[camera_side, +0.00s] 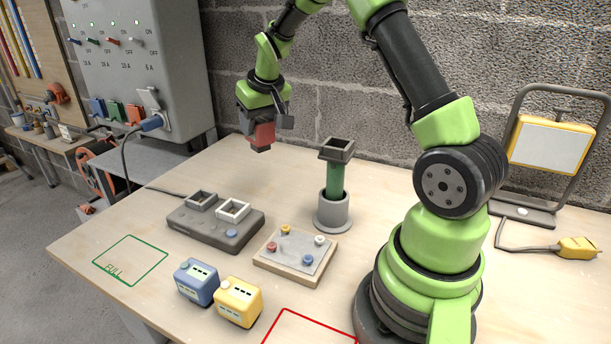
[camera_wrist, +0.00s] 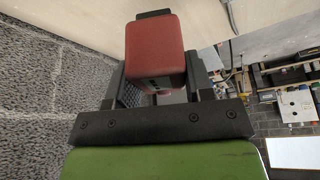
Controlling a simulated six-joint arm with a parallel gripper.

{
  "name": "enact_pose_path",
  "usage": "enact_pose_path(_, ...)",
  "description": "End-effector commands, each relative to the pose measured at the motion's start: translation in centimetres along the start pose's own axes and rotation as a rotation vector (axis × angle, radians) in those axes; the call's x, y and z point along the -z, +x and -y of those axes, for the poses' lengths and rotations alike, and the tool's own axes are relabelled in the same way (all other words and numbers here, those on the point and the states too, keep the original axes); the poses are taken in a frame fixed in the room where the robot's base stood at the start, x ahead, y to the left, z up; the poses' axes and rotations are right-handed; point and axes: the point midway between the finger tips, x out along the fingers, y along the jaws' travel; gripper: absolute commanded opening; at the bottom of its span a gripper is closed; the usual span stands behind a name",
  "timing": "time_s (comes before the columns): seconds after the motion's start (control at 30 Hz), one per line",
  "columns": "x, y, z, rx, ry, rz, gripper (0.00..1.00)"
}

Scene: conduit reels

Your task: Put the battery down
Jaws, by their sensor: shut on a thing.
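My gripper (camera_side: 264,122) is shut on a red battery (camera_side: 263,136) and holds it in the air above the back of the table. In the wrist view the red battery (camera_wrist: 155,45) sits between the two fingers of my gripper (camera_wrist: 157,80), its dark end cap pointing away. A blue battery (camera_side: 197,281) and a yellow battery (camera_side: 238,301) stand side by side at the table's front. A green-outlined area (camera_side: 131,260) marked FULL lies at the left, empty. A grey charger (camera_side: 216,234) with two square sockets, one grey-rimmed and one white-rimmed, stands in the middle left.
A green post (camera_side: 335,180) with a square grey top stands right of the held battery. A board with coloured knobs (camera_side: 295,256) lies in front. A red outline (camera_side: 310,328) is at the front edge. A work lamp (camera_side: 549,145) stands at right.

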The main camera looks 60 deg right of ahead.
Motion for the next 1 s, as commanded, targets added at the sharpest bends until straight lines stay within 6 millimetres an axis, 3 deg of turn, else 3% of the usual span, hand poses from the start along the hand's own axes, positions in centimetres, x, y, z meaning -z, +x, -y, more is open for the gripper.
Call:
enact_pose_path(0.03, 0.8, 1.2, -2.8, -0.025, 0.061, 0.003, 0.18)
enact_pose_path(0.2, 1.9, 3.9, -10.1, -0.086, 0.211, 0.002, 0.18)
enact_pose_path(0.4, 1.7, 5.3, -15.0, -0.124, 0.304, 0.0, 0.18)
enact_pose_path(0.57, 0.8, 7.2, -16.0, -0.131, 0.322, 0.004, 0.18)
enact_pose_path(0.7, -0.2, 9.7, -16.0, -0.131, 0.322, 0.004, 0.18)
enact_pose_path(1.0, -1.6, 13.2, -15.9, -0.131, 0.321, 0.002, 0.18)
